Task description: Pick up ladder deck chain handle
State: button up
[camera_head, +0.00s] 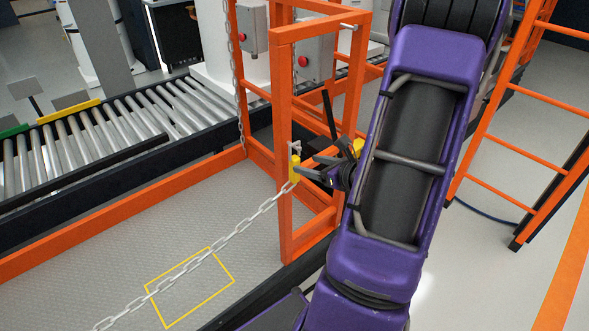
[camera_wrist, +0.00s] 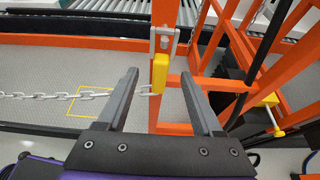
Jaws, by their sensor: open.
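The yellow chain handle (camera_head: 294,169) hangs upright at an orange post of the ladder deck frame (camera_head: 284,120). A grey metal chain (camera_head: 222,243) runs from it down to the left. In the wrist view the handle (camera_wrist: 159,75) sits below a grey metal bracket (camera_wrist: 165,40) on the post, and the chain (camera_wrist: 60,96) leads off left. My gripper (camera_head: 308,165) is open beside the handle. In the wrist view my gripper (camera_wrist: 160,74) has a finger on either side of the handle, with gaps visible. I cannot tell how deep the handle is between the fingers.
A second yellow handle (camera_wrist: 270,100) is to the right in the wrist view. An orange ladder (camera_head: 515,130) stands at right. A roller conveyor (camera_head: 120,120) lies behind the deck. The deck floor (camera_head: 110,270) is clear, with a yellow outlined square (camera_head: 190,285). Control boxes (camera_head: 312,60) are on the frame.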

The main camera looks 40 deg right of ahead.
aim_at(298, 160)
jog(key=x, duration=0.5)
jog(key=shift+w, duration=0.4)
grip_shut()
